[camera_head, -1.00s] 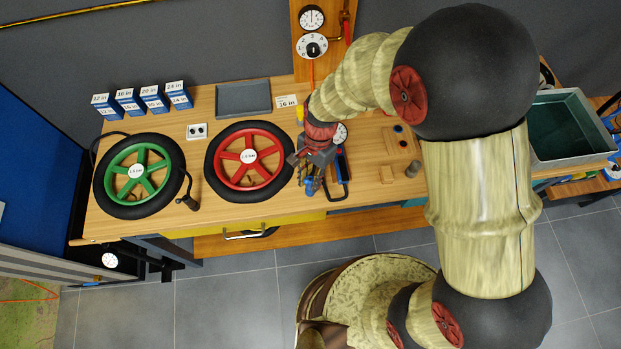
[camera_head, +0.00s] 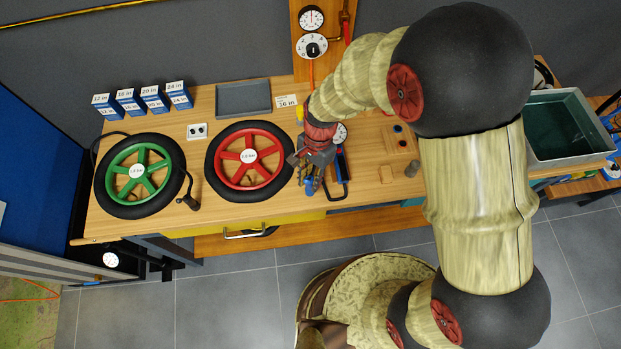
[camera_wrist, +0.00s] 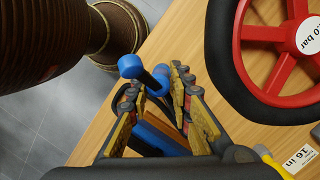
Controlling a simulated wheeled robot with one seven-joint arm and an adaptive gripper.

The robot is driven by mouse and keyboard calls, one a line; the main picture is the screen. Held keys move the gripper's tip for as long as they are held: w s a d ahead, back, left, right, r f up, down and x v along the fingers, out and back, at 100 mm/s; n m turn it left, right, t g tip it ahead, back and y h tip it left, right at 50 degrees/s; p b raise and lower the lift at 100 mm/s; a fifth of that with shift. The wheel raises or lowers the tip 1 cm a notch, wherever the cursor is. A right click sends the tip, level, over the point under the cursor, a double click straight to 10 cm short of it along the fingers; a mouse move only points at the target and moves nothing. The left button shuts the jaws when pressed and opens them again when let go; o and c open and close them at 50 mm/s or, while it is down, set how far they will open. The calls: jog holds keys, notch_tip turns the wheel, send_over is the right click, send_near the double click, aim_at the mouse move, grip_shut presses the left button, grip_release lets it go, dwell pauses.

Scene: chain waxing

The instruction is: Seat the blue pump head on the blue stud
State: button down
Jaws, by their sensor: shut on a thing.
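My gripper (camera_head: 312,184) is above the bench, just right of the red wheel, pointing toward the front edge. In the wrist view its fingers (camera_wrist: 157,90) are shut on the blue pump head (camera_wrist: 131,66), which has rounded blue ends and a black part between them. The blue of the head also shows below the fingers in the head view (camera_head: 309,188). A small blue spot (camera_head: 398,128) on the wooden block to the right may be the blue stud; it is too small to be sure. The pump head is well apart from it.
A black and blue pump (camera_head: 341,162) with a black hose lies beside my gripper. The red wheel (camera_head: 248,184) and green wheel (camera_head: 140,198) lie to the left. A grey tray (camera_head: 243,98) lies behind.

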jog(key=shift+b+x, duration=0.55)
jog(key=shift+x, duration=0.45)
dwell(0.7)
jog(key=shift+w, duration=0.2)
jog(key=c, duration=1.6)
grip_release()
jog(key=shift+o, duration=0.3)
jog(key=v, duration=1.2)
jog(key=shift+d, duration=0.15)
